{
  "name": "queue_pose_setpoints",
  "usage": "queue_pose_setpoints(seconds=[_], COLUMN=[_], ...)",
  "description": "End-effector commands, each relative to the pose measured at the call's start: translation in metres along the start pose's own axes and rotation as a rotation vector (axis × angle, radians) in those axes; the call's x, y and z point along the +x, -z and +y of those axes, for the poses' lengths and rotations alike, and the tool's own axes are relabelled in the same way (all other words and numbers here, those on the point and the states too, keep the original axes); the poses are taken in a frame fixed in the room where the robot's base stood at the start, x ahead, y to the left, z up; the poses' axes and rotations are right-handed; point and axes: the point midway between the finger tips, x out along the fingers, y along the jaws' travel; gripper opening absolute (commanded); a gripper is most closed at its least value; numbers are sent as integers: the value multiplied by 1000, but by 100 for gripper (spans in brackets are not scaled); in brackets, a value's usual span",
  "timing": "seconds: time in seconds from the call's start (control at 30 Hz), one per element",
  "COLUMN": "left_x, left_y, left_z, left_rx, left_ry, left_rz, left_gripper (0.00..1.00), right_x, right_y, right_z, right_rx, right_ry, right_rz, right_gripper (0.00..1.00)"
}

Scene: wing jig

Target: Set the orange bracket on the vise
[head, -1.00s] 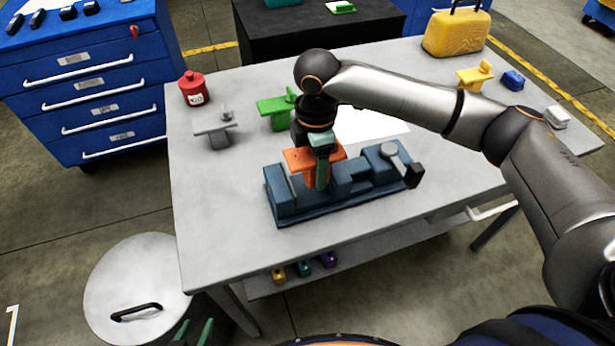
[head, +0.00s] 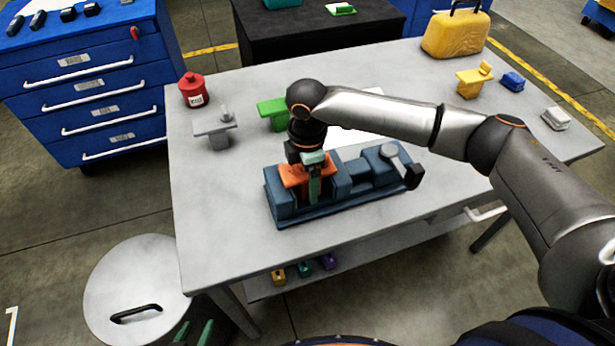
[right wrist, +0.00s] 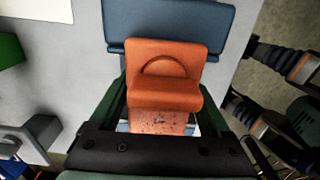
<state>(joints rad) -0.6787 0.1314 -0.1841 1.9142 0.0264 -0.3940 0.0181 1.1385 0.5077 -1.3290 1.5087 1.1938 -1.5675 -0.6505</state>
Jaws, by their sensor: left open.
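The blue vise (head: 365,178) lies on the grey workbench. The orange bracket (head: 293,174) is at the vise's left part, with its plate just above the jaws and its lower part down in the gap. Whether it rests on the vise is hidden. My right gripper (head: 314,190) is shut on the bracket. In the right wrist view its green fingers flank the bracket (right wrist: 165,95), with the vise (right wrist: 175,22) just behind. My left gripper (head: 195,333) is open and empty at the bottom left, low beside the bench.
A grey bracket (head: 216,131), a green bracket (head: 271,112) and a red canister (head: 192,90) stand behind the vise. A yellow bracket (head: 470,82), a blue block (head: 513,81) and a yellow case (head: 456,35) are at the right. The bench's front left is clear.

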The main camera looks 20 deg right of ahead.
Motion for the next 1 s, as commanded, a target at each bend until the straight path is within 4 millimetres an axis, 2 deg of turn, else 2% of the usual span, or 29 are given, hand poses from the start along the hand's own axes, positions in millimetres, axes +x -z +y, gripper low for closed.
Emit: queue_pose_setpoints(seconds=[0.03, 0.13, 0.47, 0.57, 0.9, 1.0], left_x=[0, 0, 1, 0, -3, -3], left_y=[0, 0, -1, 0, 3, 3], left_z=[0, 0, 0, 0, 0, 0], left_rx=[0, 0, 0, 0, 0, 0], left_ry=[0, 0, 0, 0, 0, 0], left_rz=[0, 0, 0, 0, 0, 0], left_gripper=[50, 50, 50, 50, 50, 50], right_x=[0, 0, -4, -17, -89, -105], right_y=[0, 0, 0, 0, 0, 0], right_z=[0, 0, 0, 0, 1, 0], right_rx=[0, 0, -1, -1, 0, 0], right_ry=[0, 0, 0, -1, -3, -1], right_rz=[0, 0, 0, 2, 2, 0], right_gripper=[88, 99, 100, 100, 100, 100])
